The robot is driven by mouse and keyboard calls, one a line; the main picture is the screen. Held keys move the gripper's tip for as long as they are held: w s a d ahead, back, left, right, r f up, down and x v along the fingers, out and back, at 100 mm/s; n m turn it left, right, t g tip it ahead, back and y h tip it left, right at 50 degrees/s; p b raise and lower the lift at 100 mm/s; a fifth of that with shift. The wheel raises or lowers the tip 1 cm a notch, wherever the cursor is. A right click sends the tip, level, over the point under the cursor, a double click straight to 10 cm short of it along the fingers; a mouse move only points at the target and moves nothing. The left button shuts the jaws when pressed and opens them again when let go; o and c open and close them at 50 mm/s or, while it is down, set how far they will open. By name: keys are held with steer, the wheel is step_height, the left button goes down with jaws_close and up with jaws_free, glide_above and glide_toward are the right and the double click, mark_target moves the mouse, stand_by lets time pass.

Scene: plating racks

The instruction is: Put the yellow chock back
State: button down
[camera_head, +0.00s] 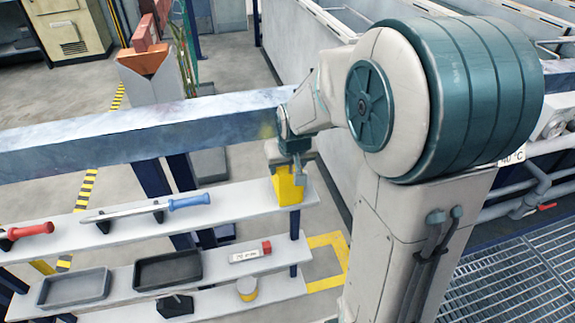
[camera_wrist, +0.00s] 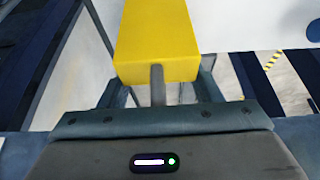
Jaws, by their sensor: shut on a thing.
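The yellow chock (camera_head: 288,189) is a plain block at the right end of the upper shelf (camera_head: 238,214). My gripper (camera_head: 292,167) is above it, pointing down, and shut on its top. In the wrist view the chock (camera_wrist: 155,35) fills the upper middle, with a grey finger of my gripper (camera_wrist: 157,85) against its near face. The far finger is hidden behind the chock. The chock looks upright; I cannot tell whether its base rests on the shelf or hangs just above it.
A blue-handled tool (camera_head: 188,202) and a red-handled tool (camera_head: 30,229) lie left on the upper shelf. The lower shelf holds a grey tray (camera_head: 75,287) and a black tray (camera_head: 168,270). A long beam (camera_head: 140,133) runs behind. Upper-shelf space between chock and blue handle is clear.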

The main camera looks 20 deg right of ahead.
steer(key=shift+c, duration=2.2)
jaws_free()
steer(key=shift+f, duration=0.1)
steer(key=shift+r, duration=0.45)
steer(key=p+v, duration=0.1)
steer(key=v, duration=1)
steer(key=s+f+g, duration=0.2)
steer(key=s+f, duration=0.2)
steer(key=s, duration=1.2)
steer(key=shift+a, duration=0.15)
steer(key=shift+r, duration=0.1)
step_height(320, 180, up, 5)
steer(key=p, duration=0.5)
steer(key=shift+w+r, duration=0.1)
steer(key=shift+r, duration=0.1)
